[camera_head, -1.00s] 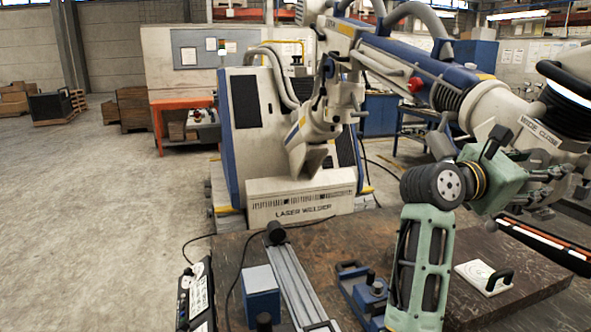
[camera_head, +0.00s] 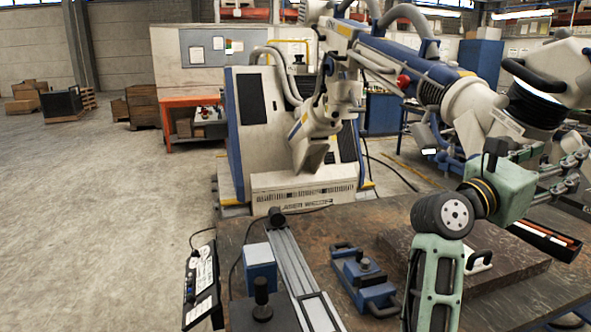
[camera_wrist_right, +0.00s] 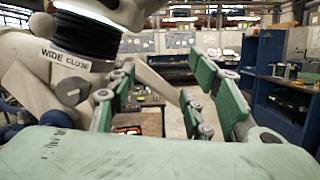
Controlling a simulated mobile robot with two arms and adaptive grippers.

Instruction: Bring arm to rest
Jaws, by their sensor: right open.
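The large white and blue articulated arm (camera_head: 428,72) reaches from the laser welder (camera_head: 300,185) across the upper right. A red knob (camera_head: 403,81) sits on it. Its bulky head (camera_head: 485,108) hangs at the right, with black ribbed collar; in the right wrist view the head (camera_wrist_right: 60,65) fills the left and reads "WIDE CLOSE". My right gripper (camera_head: 560,168), green with grey joints, is beside and just below the head. In the wrist view its fingers (camera_wrist_right: 160,95) are spread apart, with a pale bar visible between them; contact cannot be told. My left gripper is not in view.
The workbench (camera_head: 370,233) below holds a blue clamp fixture (camera_head: 362,280), a metal rail (camera_head: 297,270), a dark slab (camera_head: 510,260) and a control panel (camera_head: 204,285) at its left edge. An orange stand (camera_head: 190,102) stands farther back.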

